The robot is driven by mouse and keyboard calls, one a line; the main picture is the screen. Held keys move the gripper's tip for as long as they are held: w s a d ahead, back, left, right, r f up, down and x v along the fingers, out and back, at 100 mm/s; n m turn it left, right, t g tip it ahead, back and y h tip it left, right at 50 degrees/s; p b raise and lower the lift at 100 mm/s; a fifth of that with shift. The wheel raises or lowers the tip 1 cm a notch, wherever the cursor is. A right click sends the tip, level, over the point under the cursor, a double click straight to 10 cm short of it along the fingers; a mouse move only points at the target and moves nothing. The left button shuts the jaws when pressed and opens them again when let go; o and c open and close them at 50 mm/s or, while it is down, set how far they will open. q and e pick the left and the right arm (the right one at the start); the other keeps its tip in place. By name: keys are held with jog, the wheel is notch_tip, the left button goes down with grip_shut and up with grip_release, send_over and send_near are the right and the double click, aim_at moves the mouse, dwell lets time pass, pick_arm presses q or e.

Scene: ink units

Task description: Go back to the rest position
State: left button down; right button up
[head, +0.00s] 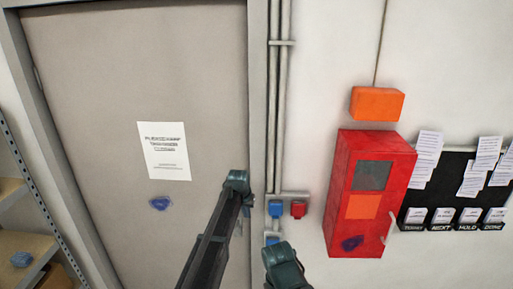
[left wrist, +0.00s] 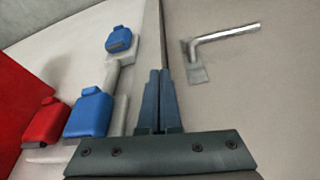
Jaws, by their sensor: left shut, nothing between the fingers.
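My left gripper (left wrist: 160,75) shows clearly in the left wrist view. Its two dark blue-grey fingers are together, with nothing between them. It faces the wall and door area and appears apart from them. In the head view a dark arm link of mine rises from the bottom centre to a joint in front of the door frame. Another dark part of mine shows at the bottom edge, and I cannot tell its exact role. My right gripper cannot be made out.
A grey door (head: 90,110) with a paper notice (head: 164,151) fills the left. Blue sockets (left wrist: 90,113) and a metal door handle (left wrist: 228,34) flank the gripper in the left wrist view. A red cabinet (head: 345,225) and orange box (head: 377,103) hang right. A shelf (head: 30,255) stands far left.

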pick_arm(q)
jog(key=s+f+g+b, duration=0.1)
jog(key=s+f+b, duration=0.2)
jog(key=s, duration=0.9)
jog(key=s+f+g+y+b, duration=0.1)
jog(key=s+f+b, duration=0.3)
jog(key=s, duration=0.9)
jog(key=s+f+m+g+y+b, duration=0.1)
jog(key=s+f+b, duration=0.3)
jog(key=s, duration=0.9)
jog(key=shift+d+f+g, duration=0.15)
jog(key=shift+f+g, duration=0.15)
jog(key=shift+f, duration=0.55)
